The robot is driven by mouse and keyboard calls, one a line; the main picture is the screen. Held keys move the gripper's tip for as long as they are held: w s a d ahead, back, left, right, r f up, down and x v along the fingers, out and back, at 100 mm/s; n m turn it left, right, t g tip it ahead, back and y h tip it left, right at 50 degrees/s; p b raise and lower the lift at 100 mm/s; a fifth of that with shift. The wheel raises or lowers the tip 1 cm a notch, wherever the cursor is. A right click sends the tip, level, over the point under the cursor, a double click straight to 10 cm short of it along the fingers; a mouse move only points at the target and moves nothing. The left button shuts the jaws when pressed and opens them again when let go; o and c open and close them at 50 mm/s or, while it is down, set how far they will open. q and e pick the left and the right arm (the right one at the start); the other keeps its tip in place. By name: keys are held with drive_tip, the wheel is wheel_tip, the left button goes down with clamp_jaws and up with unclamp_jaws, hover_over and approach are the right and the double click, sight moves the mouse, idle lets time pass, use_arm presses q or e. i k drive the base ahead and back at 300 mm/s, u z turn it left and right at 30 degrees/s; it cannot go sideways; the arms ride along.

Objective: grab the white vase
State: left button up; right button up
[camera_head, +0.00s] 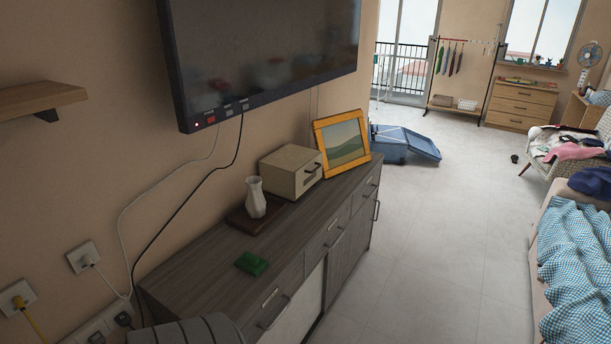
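The white vase (256,198) stands upright on a flat dark brown board (240,221) on top of the long grey wooden cabinet (196,281). It has a narrow neck and a flared rim. It is close to the wall, just left of a cream box. Nothing covers it in this view. Neither of my grippers is in view.
On the cabinet are a cream box (291,171), an orange-framed picture (342,144) and a small green object (251,263). A television (265,50) hangs above. Open floor (455,230) lies right of the cabinet, before a sofa with a blue checked cloth (577,265).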

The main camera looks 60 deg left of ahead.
sight(256, 202)
drive_tip(key=u, duration=0.05)
drive_tip(key=i, duration=1.4)
drive_tip(key=u, duration=0.95)
drive_tip(key=i, duration=0.9)
drive_tip(key=u, duration=0.9)
